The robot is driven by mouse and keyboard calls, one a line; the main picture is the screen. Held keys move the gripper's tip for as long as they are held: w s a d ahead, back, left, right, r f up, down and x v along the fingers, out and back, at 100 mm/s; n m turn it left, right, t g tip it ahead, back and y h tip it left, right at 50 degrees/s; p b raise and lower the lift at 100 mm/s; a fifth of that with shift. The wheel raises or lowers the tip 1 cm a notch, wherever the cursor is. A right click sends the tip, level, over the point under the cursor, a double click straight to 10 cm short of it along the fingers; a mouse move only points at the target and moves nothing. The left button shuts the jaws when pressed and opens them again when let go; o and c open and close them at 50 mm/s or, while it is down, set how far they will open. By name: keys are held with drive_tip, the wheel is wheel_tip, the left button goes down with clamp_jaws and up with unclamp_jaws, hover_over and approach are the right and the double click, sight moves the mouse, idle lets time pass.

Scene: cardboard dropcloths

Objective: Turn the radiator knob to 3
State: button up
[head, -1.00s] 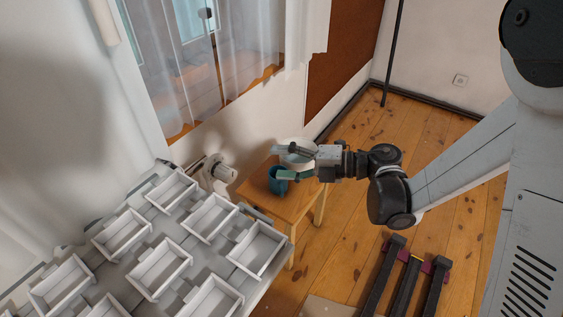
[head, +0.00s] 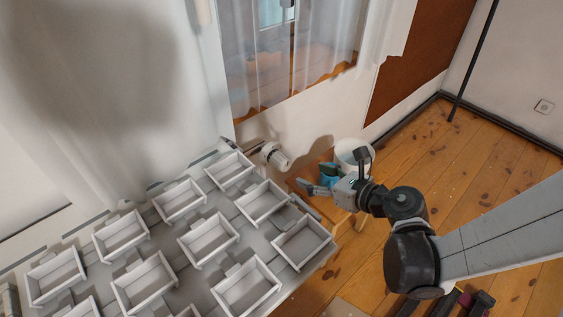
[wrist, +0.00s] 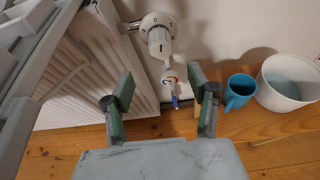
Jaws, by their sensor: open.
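The white radiator knob (head: 274,156) sticks out by the wall, just past the rows of white boxes. In the wrist view the knob (wrist: 160,36) is near the top middle, above the fingertips, with dark marks on it too small to read. My gripper (head: 336,170) is to the right of the knob in the head view, open and apart from it. In the wrist view my gripper (wrist: 161,88) has its two green-padded fingers spread wide with nothing held. The white ribbed radiator (wrist: 85,85) is at the left.
A small white part with red and blue marks (wrist: 172,78) shows below the knob. A teal mug (wrist: 240,90) and a white bowl (wrist: 285,92) stand on a wooden surface to the right. Several white open boxes (head: 213,238) fill the front left.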

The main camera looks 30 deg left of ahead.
sight(287, 165)
drive_tip(key=x, duration=1.4)
drive_tip(key=shift+d+b, duration=0.1)
drive_tip(key=shift+b, duration=0.3)
drive_tip(key=c, duration=1.1)
